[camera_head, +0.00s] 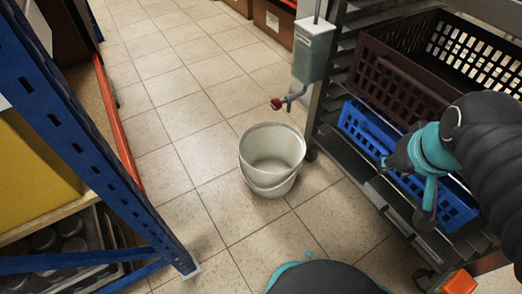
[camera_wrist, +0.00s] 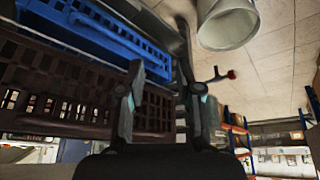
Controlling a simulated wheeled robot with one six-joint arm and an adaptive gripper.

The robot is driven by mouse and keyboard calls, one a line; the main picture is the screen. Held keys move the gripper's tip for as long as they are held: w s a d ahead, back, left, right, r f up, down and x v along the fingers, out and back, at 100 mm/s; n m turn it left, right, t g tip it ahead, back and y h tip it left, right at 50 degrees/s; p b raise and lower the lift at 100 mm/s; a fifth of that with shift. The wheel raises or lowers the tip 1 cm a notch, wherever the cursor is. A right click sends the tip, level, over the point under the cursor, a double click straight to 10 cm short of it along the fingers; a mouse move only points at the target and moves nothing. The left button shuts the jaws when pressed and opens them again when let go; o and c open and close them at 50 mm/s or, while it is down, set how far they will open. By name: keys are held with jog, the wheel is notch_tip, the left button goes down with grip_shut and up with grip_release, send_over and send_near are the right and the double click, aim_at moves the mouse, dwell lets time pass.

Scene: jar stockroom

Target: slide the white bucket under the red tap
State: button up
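The white bucket (camera_head: 272,160) stands upright on the tiled floor, open side up, with its handle down at the front. In the wrist view the bucket (camera_wrist: 228,25) is cut by the top edge. The red tap (camera_head: 277,104) sticks out from a grey-green tank (camera_head: 314,50), just behind the bucket's back rim in the picture. The tap also shows in the wrist view (camera_wrist: 230,74). I cannot tell whether its outlet is over the bucket. My gripper (camera_wrist: 161,75) is open and empty, apart from the bucket. In the head view it is to the bucket's right, before the blue crate.
A metal rack on the right holds a blue crate (camera_head: 362,130) and a dark brown crate (camera_head: 390,85). A blue-framed shelf (camera_head: 75,120) with jars stands on the left. Cardboard boxes (camera_head: 272,20) are at the back. The tiled floor (camera_head: 190,120) between is clear.

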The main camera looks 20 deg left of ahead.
jog(key=w+a+f+n+g, duration=0.2)
jog(key=w+a+f+n, duration=0.15)
jog(key=w+a, duration=0.45)
jog(key=n+g+p, duration=0.2)
jog(key=n+g, duration=0.1)
jog(key=n, duration=0.9)
send_over(260, 177)
notch_tip(260, 177, down, 24)
jog(key=shift+f, duration=0.1)
notch_tip(260, 177, down, 14)
jog(key=shift+r+b, duration=0.25)
jog(key=shift+b, duration=0.8)
grip_shut()
